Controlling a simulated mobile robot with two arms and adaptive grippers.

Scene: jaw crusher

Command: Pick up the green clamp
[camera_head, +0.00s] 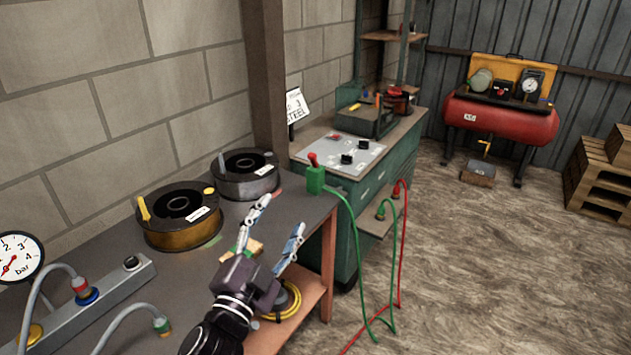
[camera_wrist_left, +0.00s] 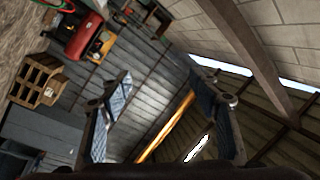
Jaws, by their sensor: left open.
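The green clamp (camera_head: 315,181) stands upright at the far right corner of the workbench, with a red tip above it and a green cable running from it down to the floor. My left gripper (camera_head: 279,226) is over the bench's right part, nearer to me than the clamp and to its left. Its two blue-padded fingers are spread and empty, apart from the clamp. The left wrist view shows the same open fingers (camera_wrist_left: 166,88) with only wall and roof between them; I cannot make out the clamp there. My right gripper is in neither view.
Two cable reels, one orange (camera_head: 180,232) and one dark (camera_head: 246,185), stand behind my gripper. A small wooden block (camera_head: 247,247) lies under it. A green cabinet (camera_head: 375,185) adjoins the bench. A red cable (camera_head: 402,260) hangs near the green one.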

